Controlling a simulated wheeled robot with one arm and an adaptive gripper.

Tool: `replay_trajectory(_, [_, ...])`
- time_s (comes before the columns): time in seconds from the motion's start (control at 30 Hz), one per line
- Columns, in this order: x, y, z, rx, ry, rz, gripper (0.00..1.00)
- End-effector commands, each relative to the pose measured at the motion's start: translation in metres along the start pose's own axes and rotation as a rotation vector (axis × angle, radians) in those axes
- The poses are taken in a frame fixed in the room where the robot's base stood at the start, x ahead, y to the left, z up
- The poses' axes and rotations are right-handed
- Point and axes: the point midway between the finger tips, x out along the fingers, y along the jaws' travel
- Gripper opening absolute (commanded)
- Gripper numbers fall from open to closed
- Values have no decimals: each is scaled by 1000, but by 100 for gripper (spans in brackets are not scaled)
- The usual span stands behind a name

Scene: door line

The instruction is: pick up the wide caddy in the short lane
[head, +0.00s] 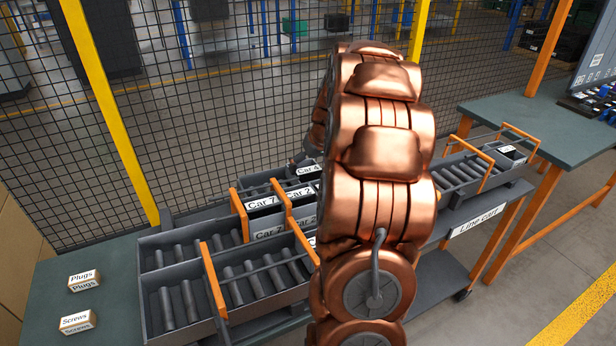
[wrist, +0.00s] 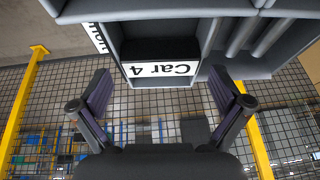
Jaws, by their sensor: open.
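Several bins labelled by car stand in the roller lanes in the head view: Car 7 (head: 262,203), Car 2 (head: 300,192) and Car 4 (head: 309,170). Which of them is the wide caddy I cannot tell; my arm hides part of this group. In the wrist view the black Car 4 bin (wrist: 160,48) sits in a grey lane, its white label upside down. My gripper (wrist: 163,100) is open and empty, its two fingers apart below and to either side of that label. In the head view my gripper is largely hidden behind my copper arm.
Grey lanes with rollers (head: 182,305) and orange uprights (head: 213,281) lie at the left. Boxes of plugs (head: 84,281) and screws (head: 77,322) stand on the green bench (head: 110,262). A mesh fence (head: 230,120) runs behind. Another bench (head: 500,107) stands right.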

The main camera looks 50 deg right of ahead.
Motion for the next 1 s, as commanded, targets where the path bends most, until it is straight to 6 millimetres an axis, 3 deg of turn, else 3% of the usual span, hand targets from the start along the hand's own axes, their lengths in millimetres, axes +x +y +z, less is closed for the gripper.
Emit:
replay_trajectory(0.1, [9, -1, 0, 0, -1, -1, 100])
replay_trajectory(0.33, [10, 0, 0, 0, 1, 1, 98])
replay_trajectory(0.9, [11, 0, 0, 0, 0, 0, 39])
replay_trajectory(1.0, [10, 0, 0, 0, 0, 0, 36])
